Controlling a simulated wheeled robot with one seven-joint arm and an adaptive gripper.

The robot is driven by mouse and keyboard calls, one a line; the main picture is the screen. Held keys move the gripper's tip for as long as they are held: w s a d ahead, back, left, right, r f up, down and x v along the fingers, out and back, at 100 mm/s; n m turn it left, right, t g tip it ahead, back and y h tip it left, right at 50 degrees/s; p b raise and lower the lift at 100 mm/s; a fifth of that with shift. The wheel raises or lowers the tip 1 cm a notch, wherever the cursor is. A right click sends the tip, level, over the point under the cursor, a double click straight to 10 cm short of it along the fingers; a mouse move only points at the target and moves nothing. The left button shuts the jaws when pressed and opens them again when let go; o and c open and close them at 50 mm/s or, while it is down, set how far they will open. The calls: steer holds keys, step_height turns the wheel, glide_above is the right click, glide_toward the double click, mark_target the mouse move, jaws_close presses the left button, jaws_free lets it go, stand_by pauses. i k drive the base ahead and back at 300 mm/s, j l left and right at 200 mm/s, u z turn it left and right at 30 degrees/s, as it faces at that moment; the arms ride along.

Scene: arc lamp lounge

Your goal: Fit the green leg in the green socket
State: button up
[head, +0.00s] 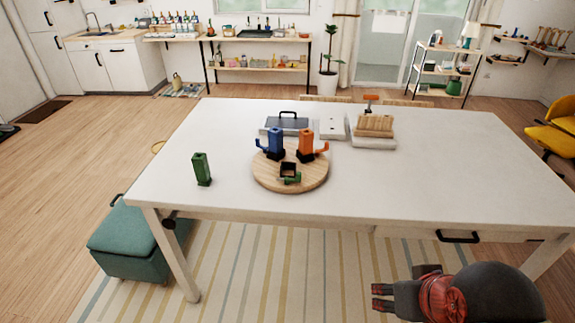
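The green leg (202,168) stands upright on the white table (420,170), left of and apart from a round wooden board (262,181). The green socket (291,180) sits near the front of that board, with a dark, empty-looking opening on top. A blue leg (275,142) and an orange leg (306,145) stand upright behind it on the board, in dark bases. My gripper (381,297) is at the lower right, off the table's front side and far from the green leg. Its fingertips look apart, with nothing between them.
Behind the board are a grey box with a black handle (287,122), a white plate (333,126) and a wooden block on a pale base (375,127). The table's right half is clear. A teal ottoman (135,240) stands at the left front.

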mark_target(265, 168)
steer(key=i+j+u, duration=0.1)
steer(key=i+j, duration=0.25)
steer(key=j, duration=0.35)
steer(key=i+j+u, duration=0.1)
steer(key=i+j, duration=0.3)
steer(key=j, duration=0.2)
steer(key=i+j+u, duration=0.1)
steer(key=i+j, duration=0.3)
steer(key=j, duration=0.25)
steer(key=i+j+u, duration=0.1)
steer(key=i+j, duration=0.35)
steer(key=k+j, duration=0.05)
steer(key=j, duration=0.1)
